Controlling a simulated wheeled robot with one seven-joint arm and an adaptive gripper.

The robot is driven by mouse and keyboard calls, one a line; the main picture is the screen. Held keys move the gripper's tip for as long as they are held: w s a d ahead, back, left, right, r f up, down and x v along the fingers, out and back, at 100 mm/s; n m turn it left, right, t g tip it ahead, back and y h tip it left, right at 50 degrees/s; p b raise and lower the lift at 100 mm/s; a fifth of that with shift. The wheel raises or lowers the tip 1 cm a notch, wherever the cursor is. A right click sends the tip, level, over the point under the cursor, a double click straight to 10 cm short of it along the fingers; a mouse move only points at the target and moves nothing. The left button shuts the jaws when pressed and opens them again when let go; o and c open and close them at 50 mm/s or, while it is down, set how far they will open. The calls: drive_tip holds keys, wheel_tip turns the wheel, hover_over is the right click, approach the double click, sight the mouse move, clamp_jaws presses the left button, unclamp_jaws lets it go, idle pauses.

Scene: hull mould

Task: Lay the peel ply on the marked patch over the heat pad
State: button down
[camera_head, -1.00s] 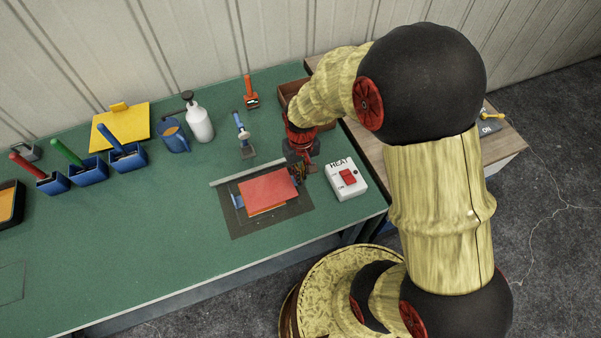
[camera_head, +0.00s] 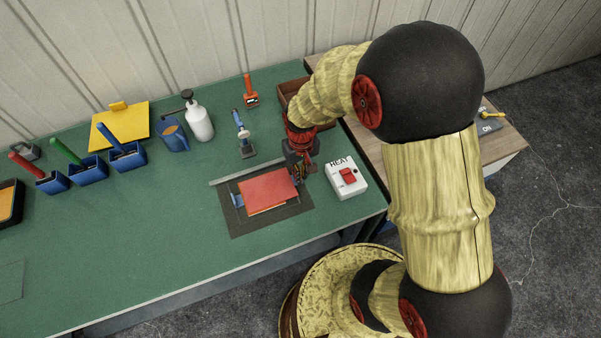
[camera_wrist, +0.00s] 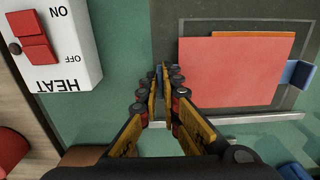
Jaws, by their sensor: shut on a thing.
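The peel ply, a red sheet (camera_head: 268,187), lies flat or nearly flat above an orange piece, likely the heat pad (camera_head: 268,209), whose edge peeks out below it. Both are over the dark grey mat (camera_head: 240,226), which has a thin outlined patch. In the wrist view the red sheet (camera_wrist: 235,75) covers most of that patch, with an orange strip (camera_wrist: 255,34) along its far edge. My gripper (camera_wrist: 165,78) is shut at the sheet's left edge in that view, the right end from the head. The fingers hide the exact contact.
A white HEAT switch box (camera_head: 345,180) with a red rocker stands close to the right of my gripper. A blue-handled tool (camera_head: 243,137) stands behind. The table's left front is clear.

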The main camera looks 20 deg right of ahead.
drive_tip(key=c, duration=2.1)
unclamp_jaws()
drive_tip(key=o, duration=0.5)
drive_tip(key=shift+c, duration=0.2)
drive_tip(key=shift+o, duration=1.3)
drive_tip(key=shift+r+p, duration=2.75)
drive_tip(key=shift+r, duration=0.8)
drive_tip(key=shift+s, duration=0.1)
